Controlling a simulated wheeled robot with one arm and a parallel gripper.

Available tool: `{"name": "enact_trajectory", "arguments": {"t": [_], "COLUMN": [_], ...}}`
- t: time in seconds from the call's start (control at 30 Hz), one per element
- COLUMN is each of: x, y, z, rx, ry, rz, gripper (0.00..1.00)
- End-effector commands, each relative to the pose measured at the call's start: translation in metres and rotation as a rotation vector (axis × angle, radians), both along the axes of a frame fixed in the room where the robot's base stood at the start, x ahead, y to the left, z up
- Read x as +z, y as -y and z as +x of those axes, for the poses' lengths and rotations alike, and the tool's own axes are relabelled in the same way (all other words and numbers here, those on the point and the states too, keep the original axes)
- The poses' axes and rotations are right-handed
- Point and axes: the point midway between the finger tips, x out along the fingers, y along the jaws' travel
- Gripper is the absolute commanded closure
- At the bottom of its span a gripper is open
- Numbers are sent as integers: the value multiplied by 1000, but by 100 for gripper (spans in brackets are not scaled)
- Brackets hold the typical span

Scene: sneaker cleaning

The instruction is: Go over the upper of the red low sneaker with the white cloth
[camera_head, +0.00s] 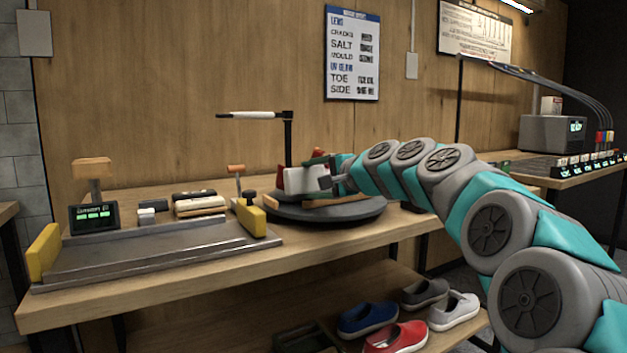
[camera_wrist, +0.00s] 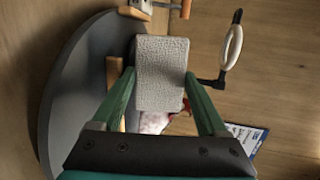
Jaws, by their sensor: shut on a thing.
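My gripper (camera_head: 322,171) reaches in from the right over the dark round turntable (camera_head: 345,212). In the wrist view its two green fingers (camera_wrist: 162,82) are shut on the white cloth (camera_wrist: 162,75), a pale, textured block-like pad. The cloth also shows in the head view (camera_head: 303,181), above the turntable. Red parts (camera_head: 280,178) show at the cloth's edge, apparently the red low sneaker; a red and white patch (camera_wrist: 155,122) shows below the cloth in the wrist view. Most of this shoe is hidden, and I cannot tell whether the cloth touches it.
A black post with a pale-ended arm (camera_head: 252,115) rises behind the turntable. A metal tray with yellow ends (camera_head: 150,250) lies at left, with brushes (camera_head: 200,203) behind it. Several shoes, including a red one (camera_head: 395,338), sit on the lower shelf. The bench's front strip is clear.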

Motion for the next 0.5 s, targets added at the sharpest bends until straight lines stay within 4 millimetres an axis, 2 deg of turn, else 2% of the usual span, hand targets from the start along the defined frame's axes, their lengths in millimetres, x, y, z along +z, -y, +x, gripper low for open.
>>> {"name": "enact_trajectory", "arguments": {"t": [0.5], "x": [-2], "y": [-3], "z": [7], "rx": [0], "ry": [0], "rz": [0], "gripper": [87]}}
